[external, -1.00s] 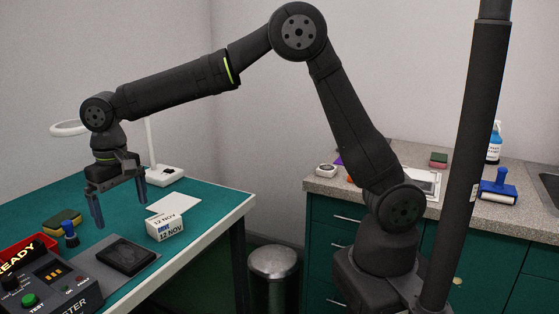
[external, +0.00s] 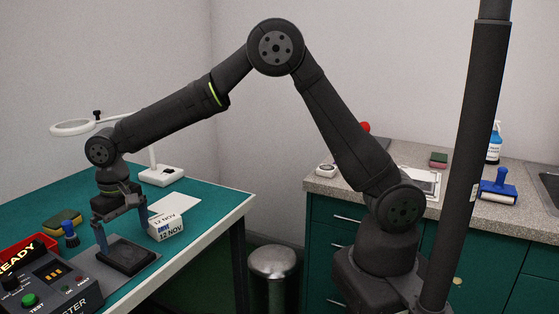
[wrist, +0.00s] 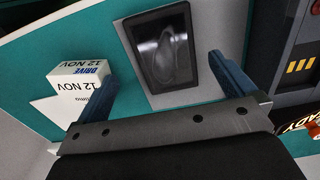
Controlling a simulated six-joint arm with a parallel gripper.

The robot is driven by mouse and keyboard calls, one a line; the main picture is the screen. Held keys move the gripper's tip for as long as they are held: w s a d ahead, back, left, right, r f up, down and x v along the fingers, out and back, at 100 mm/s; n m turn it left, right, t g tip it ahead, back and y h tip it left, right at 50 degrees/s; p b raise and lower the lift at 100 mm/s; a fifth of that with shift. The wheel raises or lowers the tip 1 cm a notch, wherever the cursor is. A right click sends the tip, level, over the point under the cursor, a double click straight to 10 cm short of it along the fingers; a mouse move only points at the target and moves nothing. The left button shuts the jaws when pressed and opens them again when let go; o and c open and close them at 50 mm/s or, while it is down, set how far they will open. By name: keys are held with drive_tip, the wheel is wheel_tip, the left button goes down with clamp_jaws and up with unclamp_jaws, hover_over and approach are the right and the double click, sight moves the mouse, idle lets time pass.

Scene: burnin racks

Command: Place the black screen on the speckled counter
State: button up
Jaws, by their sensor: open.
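The black screen (external: 126,255) lies flat on a grey mat (external: 146,267) on the green bench at the left. In the wrist view the black screen (wrist: 162,48) shows its dark glossy face between my two fingers. My gripper (external: 122,234) is open and empty, just above the screen with its blue fingers pointing down; it also shows in the wrist view (wrist: 168,72). I cannot tell how large the gap to the screen is. The speckled counter (external: 322,186) stands at the right, behind my arm's base.
A white date block (external: 166,229) marked 12 NOV stands close to the right of my gripper. A tester box (external: 50,287), a red tray (external: 28,246) and a blue-handled stamp (external: 70,236) are to the left. On the counter are a blue roller (external: 498,188) and a bottle (external: 494,146).

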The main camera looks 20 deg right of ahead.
sight(127, 255)
drive_tip(key=f, duration=0.5)
drive_tip(key=shift+s+a, duration=0.1)
drive_tip(key=shift+a, duration=0.25)
drive_tip(key=c, duration=1.2)
